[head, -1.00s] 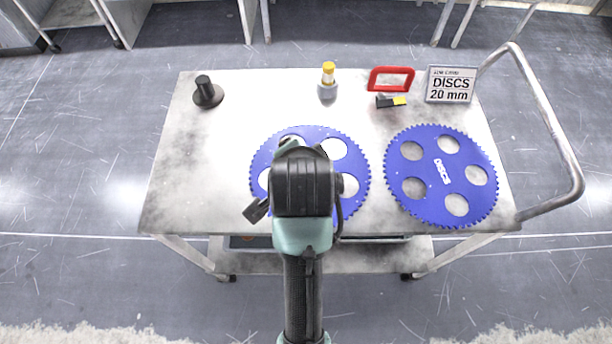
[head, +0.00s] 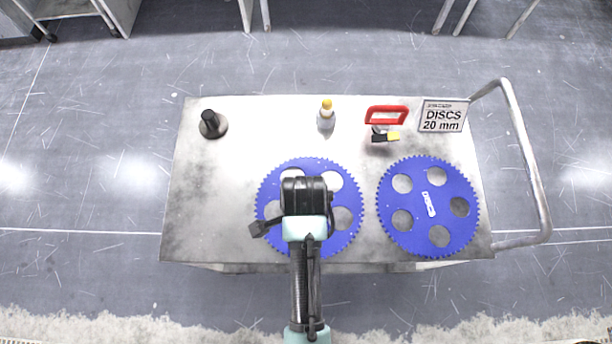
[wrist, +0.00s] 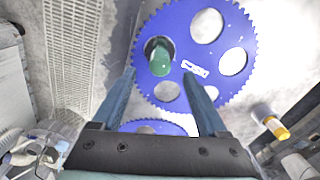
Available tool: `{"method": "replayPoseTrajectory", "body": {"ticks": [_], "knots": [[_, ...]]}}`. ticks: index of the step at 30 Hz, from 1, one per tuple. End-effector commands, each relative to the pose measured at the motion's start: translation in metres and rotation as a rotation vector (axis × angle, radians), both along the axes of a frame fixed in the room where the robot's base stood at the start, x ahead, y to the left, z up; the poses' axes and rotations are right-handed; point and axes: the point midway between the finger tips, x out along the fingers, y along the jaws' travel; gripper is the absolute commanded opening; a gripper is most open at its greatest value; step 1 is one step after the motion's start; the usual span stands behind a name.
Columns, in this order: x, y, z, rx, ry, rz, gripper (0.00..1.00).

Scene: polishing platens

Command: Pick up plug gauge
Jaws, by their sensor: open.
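A green cylinder (wrist: 160,60), which I take to be the plug gauge, stands in a hole of a toothed blue disc (wrist: 180,20) in the wrist view. My gripper (wrist: 158,76) is open, its two fingers pointing toward the disc. The green cylinder shows between the fingertips, with nothing visibly gripped; how far off it is I cannot tell. In the head view my arm covers the middle of the left blue disc (head: 270,183), and neither the cylinder nor my fingertips can be made out there.
A second blue disc (head: 422,246) lies to the right. The trolley top (head: 215,190) is clear at left.

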Motion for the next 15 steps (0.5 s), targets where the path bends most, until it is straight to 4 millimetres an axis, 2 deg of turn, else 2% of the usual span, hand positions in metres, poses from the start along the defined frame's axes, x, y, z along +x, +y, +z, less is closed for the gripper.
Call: {"method": "replayPoseTrajectory", "body": {"ticks": [4, 11, 15], "knots": [[0.000, 0.000, -0.022, 0.000, 0.000, 0.001, 0.76], [0.000, 0.000, -0.035, 0.000, -0.001, 0.001, 0.76], [-0.002, -0.001, -0.051, 0.000, 0.001, 0.001, 0.76]]}}
